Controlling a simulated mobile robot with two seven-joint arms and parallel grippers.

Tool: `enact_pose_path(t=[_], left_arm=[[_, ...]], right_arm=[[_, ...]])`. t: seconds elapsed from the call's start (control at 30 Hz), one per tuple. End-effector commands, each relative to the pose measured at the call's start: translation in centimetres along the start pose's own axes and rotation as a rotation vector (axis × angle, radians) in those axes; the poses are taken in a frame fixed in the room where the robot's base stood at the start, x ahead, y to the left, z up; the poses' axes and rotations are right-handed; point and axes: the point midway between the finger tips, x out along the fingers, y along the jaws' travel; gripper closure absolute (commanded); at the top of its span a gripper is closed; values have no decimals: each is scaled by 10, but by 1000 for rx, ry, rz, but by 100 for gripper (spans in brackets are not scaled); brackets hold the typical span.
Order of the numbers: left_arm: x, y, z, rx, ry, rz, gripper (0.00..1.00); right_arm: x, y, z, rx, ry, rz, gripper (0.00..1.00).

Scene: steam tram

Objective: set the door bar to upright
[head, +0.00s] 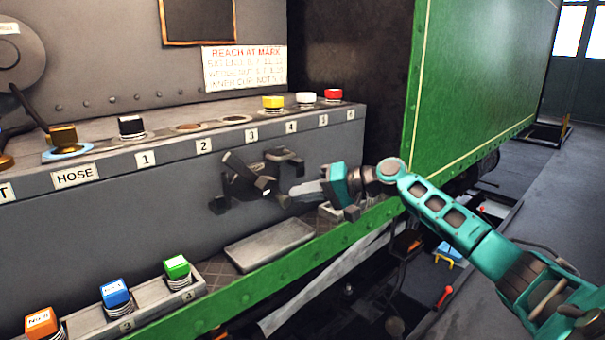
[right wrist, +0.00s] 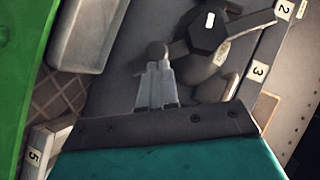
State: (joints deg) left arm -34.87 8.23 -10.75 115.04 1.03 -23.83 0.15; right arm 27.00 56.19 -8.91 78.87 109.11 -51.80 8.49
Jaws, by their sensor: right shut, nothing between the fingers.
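The door bar (head: 240,168) is a dark bar on a dark hub on the grey front panel, below the numbered ledge. It leans to the upper left in the head view. In the right wrist view the bar (right wrist: 254,22) runs out to the right from a hexagonal hub with a white mark. My right gripper (head: 290,195) comes in from the right and is just right of the hub. In the right wrist view its fingers (right wrist: 156,65) are together and empty, beside the hub; whether they touch it I cannot tell. My left gripper is not in view.
A ledge (head: 180,141) above carries yellow, white, red and black capped blocks. A lower rack (head: 150,305) holds orange, blue and green ones. A grey tray (head: 268,245) lies below the hub. A green wall (head: 465,85) stands at the right. A dark bracket (head: 285,160) is close to the gripper.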

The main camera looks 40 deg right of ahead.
Motion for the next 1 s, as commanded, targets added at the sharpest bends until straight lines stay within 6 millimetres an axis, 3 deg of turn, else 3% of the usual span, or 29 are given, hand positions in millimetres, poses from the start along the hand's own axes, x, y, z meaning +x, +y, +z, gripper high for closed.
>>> enact_pose_path(t=[0.6,1.0], left_arm=[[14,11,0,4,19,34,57],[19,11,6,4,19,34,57]], right_arm=[[24,18,31,442,-1,-330,100],[31,17,41,585,-1,-436,100]])
